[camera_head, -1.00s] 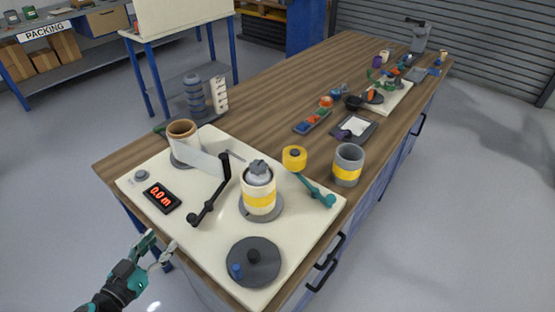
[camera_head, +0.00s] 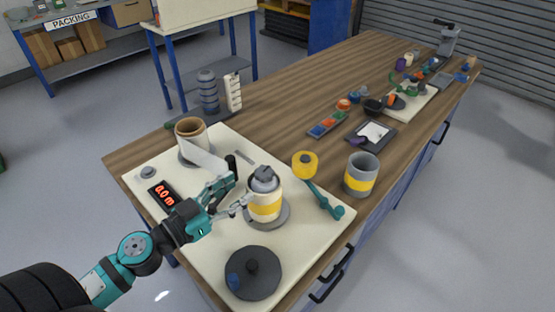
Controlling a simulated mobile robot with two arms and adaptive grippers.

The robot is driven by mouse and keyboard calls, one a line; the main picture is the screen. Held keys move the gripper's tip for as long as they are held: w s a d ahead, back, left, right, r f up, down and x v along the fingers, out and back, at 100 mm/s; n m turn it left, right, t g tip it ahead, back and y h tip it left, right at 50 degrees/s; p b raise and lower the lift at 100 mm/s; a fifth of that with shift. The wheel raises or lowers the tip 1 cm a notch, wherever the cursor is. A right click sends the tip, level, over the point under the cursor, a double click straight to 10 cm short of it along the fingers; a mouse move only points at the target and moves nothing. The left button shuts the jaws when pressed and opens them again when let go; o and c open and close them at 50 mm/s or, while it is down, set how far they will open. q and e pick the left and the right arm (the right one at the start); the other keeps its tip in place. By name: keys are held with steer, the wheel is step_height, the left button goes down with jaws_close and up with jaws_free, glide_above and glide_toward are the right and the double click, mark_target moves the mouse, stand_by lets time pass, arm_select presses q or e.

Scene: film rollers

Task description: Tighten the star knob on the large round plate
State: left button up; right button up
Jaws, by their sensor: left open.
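A large round dark plate (camera_head: 253,275) lies at the near end of the cream panel. A small black knob (camera_head: 252,266) stands at its centre and a blue piece (camera_head: 233,281) near its left edge; the knob's star shape is too small to make out. A cream roll with a yellow band (camera_head: 265,205) stands behind the plate on a grey disc, with a grey lobed knob (camera_head: 264,174) on top. My left gripper (camera_head: 238,193) is open and empty just left of this roll, above the panel. It partly hides the black crank arm. My right gripper is out of view.
A brown roll (camera_head: 191,132) with a white strip and a red display (camera_head: 162,194) are on the panel's left side. A yellow roller on a teal arm (camera_head: 305,165) and a grey-yellow cup (camera_head: 361,175) stand to the right. Small parts crowd the far bench.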

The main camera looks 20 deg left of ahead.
mark_target(272, 169)
arm_select(q)
steer(key=p+x, duration=0.4)
steer(key=x, duration=0.7)
steer(key=shift+w+r, duration=0.1)
steer(key=shift+r, duration=0.05)
steer(key=shift+w+d+p, duration=0.25)
steer(key=shift+w+p, duration=0.1)
steer(key=shift+w, duration=0.25)
steer(key=c, duration=1)
steer(key=shift+w+f, duration=0.15)
steer(key=shift+f, duration=0.1)
jaws_close()
steer(key=shift+d+f, duration=0.15)
